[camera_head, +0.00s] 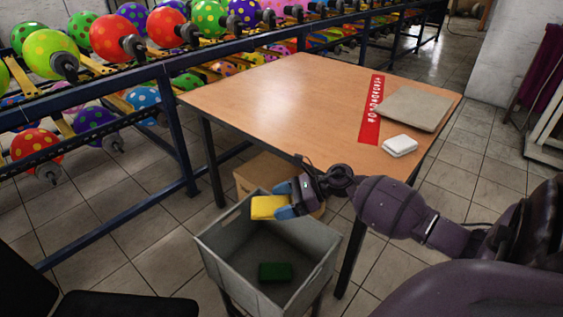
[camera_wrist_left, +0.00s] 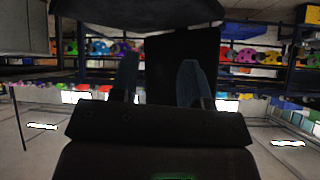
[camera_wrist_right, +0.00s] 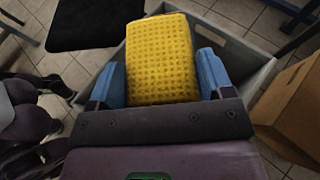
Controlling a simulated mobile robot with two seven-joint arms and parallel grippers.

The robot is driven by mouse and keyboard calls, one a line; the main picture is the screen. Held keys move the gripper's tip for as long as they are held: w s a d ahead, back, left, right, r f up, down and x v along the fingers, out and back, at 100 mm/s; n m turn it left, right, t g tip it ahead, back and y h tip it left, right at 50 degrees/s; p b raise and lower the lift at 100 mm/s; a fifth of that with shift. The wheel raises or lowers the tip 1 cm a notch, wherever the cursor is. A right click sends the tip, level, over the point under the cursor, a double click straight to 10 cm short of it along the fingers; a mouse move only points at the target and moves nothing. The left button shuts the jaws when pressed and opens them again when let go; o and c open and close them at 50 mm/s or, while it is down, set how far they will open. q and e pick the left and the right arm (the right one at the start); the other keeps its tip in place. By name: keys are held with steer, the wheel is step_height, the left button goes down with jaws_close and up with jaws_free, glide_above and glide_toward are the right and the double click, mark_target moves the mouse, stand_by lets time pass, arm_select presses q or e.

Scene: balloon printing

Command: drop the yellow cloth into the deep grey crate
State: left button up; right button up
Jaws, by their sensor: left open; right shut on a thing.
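My right gripper (camera_head: 284,205) is shut on the yellow cloth (camera_head: 267,207), a folded pad held over the right back part of the deep grey crate (camera_head: 220,262). In the right wrist view the cloth (camera_wrist_right: 160,58) sits between the blue fingertips, with the crate's wall (camera_wrist_right: 235,48) behind it. A dark green pad (camera_head: 275,272) lies on the crate floor. My left gripper (camera_wrist_left: 158,85) shows in the left wrist view, open and empty, its two blue fingers apart. It is not seen in the head view.
A cardboard box (camera_head: 262,172) is under the table beside the crate. Balloon racks (camera_head: 120,105) line the left back.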

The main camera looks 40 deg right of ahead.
mark_target(282, 202)
steer(key=shift+f, duration=0.5)
arm_select(q)
steer(key=shift+w+d+m+b, duration=0.4)
steer(key=shift+w+b, duration=0.3)
steer(key=shift+b, duration=0.55)
arm_select(e)
step_height(282, 202, down, 5)
steer(key=shift+r, duration=0.1)
steer(key=o, duration=0.9)
arm_select(q)
steer(key=shift+s+a+f, duration=0.1)
steer(key=shift+s+f, duration=0.05)
steer(key=shift+s, duration=0.05)
steer(key=p, duration=0.1)
steer(key=r+p, duration=0.1)
steer(key=p, duration=0.1)
steer(key=s+r+n+p, duration=0.1)
steer(key=p, duration=0.1)
steer(key=shift+a+r, duration=0.2)
steer(key=shift+a, duration=0.05)
arm_select(e)
step_height(282, 202, up, 20)
arm_select(q)
steer(key=shift+w, duration=0.25)
